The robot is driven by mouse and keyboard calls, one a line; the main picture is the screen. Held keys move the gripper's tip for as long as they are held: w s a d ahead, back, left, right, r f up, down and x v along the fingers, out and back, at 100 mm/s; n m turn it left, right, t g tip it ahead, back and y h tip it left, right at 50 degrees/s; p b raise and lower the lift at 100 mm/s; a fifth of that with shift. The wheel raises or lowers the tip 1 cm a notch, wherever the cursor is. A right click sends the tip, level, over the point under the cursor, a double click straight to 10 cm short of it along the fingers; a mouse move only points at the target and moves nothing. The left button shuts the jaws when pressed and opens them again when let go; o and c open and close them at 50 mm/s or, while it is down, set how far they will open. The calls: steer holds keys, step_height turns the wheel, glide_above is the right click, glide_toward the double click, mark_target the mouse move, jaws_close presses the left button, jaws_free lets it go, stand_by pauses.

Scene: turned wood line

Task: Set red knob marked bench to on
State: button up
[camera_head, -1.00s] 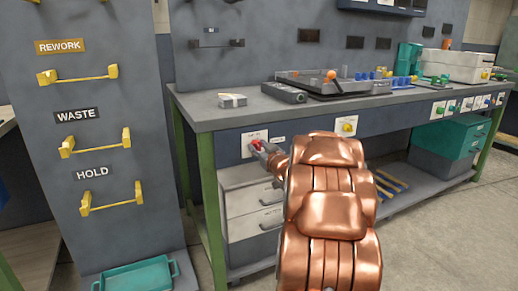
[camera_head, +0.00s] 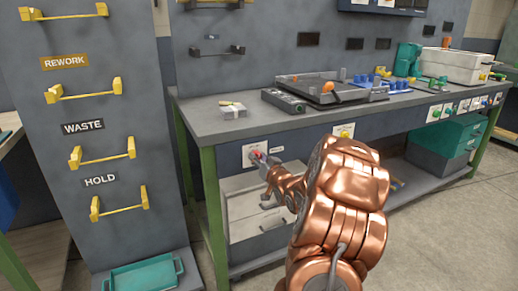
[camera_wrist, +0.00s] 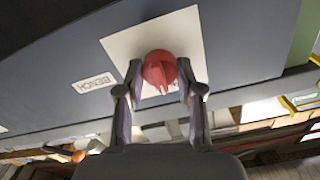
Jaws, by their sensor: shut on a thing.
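The red knob (camera_wrist: 160,70) sits on a white plate (camera_wrist: 121,48) on the bench's front panel. A label reading BENCH (camera_wrist: 94,83) is beside it in the wrist view. My gripper (camera_wrist: 159,82) has one finger on each side of the knob and is shut on it. In the head view the knob (camera_head: 254,154) shows at the left end of the bench front, with my gripper (camera_head: 262,160) reaching it from the lower right. The plate's on and off marks are too small or hidden to read.
The workbench (camera_head: 215,128) carries a tray (camera_head: 325,90) and several small parts. Drawers (camera_head: 250,205) stand under it, close below my gripper. A grey panel with yellow handles (camera_head: 102,158) stands at left, with a teal tray (camera_head: 145,275) at its foot.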

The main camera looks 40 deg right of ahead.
steer(key=m+p, duration=0.2)
steer(key=p, duration=0.1)
steer(key=shift+r+m, duration=0.2)
steer(key=shift+m, duration=0.1)
steer(key=shift+f+m+p, duration=0.2)
steer(key=shift+m+p, duration=0.4)
steer(key=shift+p, duration=0.05)
steer(key=o, duration=1.1)
steer(key=shift+o, duration=0.2)
steer(key=shift+s, duration=0.1)
steer(key=v, duration=1.1)
steer(key=shift+s+a, duration=0.15)
steer(key=shift+s, duration=0.2)
